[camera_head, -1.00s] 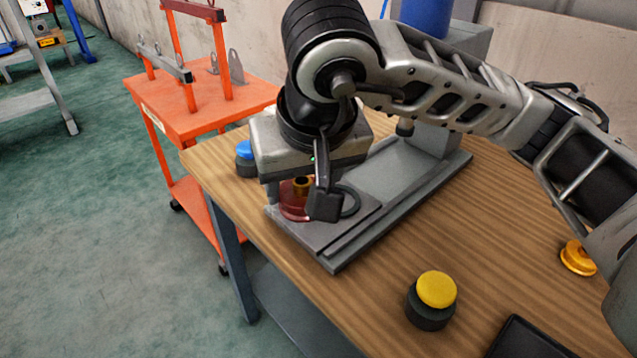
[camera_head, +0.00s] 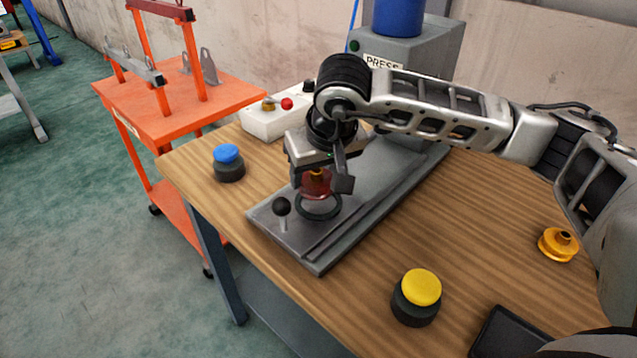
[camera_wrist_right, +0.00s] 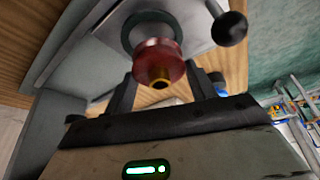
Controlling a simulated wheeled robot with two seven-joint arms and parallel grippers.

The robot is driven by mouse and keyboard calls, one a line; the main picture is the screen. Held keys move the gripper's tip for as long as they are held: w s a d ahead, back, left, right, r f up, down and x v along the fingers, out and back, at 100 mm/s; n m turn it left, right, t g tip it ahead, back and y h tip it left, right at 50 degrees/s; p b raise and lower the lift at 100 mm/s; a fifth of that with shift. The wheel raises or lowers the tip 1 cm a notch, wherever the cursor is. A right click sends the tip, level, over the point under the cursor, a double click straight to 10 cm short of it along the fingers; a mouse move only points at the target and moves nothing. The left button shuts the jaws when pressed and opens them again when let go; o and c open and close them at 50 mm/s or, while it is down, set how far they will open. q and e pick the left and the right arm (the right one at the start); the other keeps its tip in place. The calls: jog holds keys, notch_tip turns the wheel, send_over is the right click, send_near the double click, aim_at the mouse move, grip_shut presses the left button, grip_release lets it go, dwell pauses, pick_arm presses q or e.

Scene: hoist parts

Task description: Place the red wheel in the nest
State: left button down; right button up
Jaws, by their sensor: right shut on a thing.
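The red wheel (camera_head: 315,184), with a gold hub, is between the fingers of my right gripper (camera_head: 320,181), which is shut on it. The nest appears as a dark ring (camera_head: 318,213) on the grey base plate of the press. In the head view the wheel shows just above and behind the ring's near rim, apparently raised. In the right wrist view the wheel (camera_wrist_right: 158,62) covers part of the dark ring (camera_wrist_right: 128,33). The exact gap between them cannot be told. My left gripper is not in view.
A black-knobbed lever (camera_head: 282,207) stands on the plate close left of the ring. The grey press (camera_head: 420,55) rises behind. A blue-topped button (camera_head: 228,163), white control box (camera_head: 265,120), yellow-topped button (camera_head: 416,297) and gold wheel (camera_head: 557,244) stand on the wooden table.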

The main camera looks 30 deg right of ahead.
aim_at(321, 179)
jog(key=f, duration=0.3)
jog(key=shift+w+d+f+p, duration=0.1)
jog(key=shift+w+d+p, duration=0.1)
jog(key=shift+d+p, duration=0.15)
jog(key=shift+f, duration=0.4)
jog(key=o, duration=1.4)
jog(key=shift+r, duration=0.3)
jog(key=b+v, duration=0.1)
jog(key=v, duration=1)
jog(key=shift+s+a+r, duration=0.1)
jog(key=shift+s+r, duration=0.1)
jog(key=shift+r, duration=0.15)
